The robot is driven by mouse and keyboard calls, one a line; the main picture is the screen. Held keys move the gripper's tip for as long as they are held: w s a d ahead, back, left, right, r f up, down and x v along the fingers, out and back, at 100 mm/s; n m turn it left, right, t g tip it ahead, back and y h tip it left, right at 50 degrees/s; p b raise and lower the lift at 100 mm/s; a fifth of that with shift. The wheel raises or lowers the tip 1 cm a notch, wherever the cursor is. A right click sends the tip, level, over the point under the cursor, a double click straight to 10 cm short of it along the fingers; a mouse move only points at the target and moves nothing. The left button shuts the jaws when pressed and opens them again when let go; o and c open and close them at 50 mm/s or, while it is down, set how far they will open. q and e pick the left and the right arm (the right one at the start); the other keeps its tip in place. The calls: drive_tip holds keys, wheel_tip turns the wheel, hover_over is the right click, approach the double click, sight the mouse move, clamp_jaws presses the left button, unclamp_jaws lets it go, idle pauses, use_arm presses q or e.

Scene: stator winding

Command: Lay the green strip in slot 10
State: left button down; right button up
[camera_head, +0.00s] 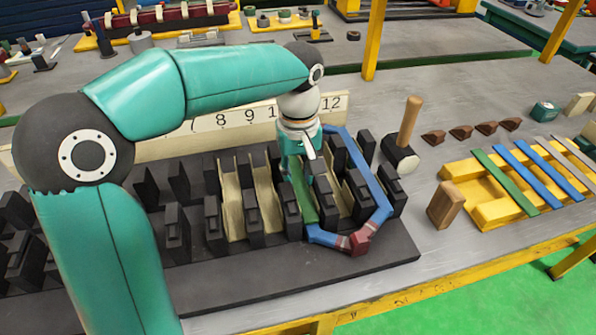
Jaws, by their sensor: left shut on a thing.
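My left gripper (299,172) points down over the black stator block (290,285) and is shut on a green strip (304,201). The strip lies lengthwise along a slot, between two rows of black teeth. Its far end is hidden by the gripper, and I cannot tell if it rests on the slot floor. A blue coil (381,213) with a dark red end (358,243) loops around teeth just right of the strip. My right gripper is out of view.
Cream-lined slots (232,204) lie left of the strip. A mallet (405,140) and a wooden block (446,204) stand right of the stator. A yellow rack (480,212) holds a green strip (505,181), blue strips (527,175) and a grey strip (574,151).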

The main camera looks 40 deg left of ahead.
sight(298, 181)
use_arm(q)
drive_tip(key=shift+f, duration=0.2)
drive_tip(key=c, duration=0.8)
unclamp_jaws()
drive_tip(key=shift+o, duration=0.2)
drive_tip(key=shift+r, duration=0.15)
drive_tip(key=shift+r+p, duration=0.7)
drive_tip(key=shift+p, duration=0.05)
drive_tip(key=shift+r, duration=0.1)
wheel_tip(298, 181, up, 7)
drive_tip(key=p, duration=0.7)
drive_tip(key=shift+r, duration=0.15)
drive_tip(key=shift+r, duration=0.15)
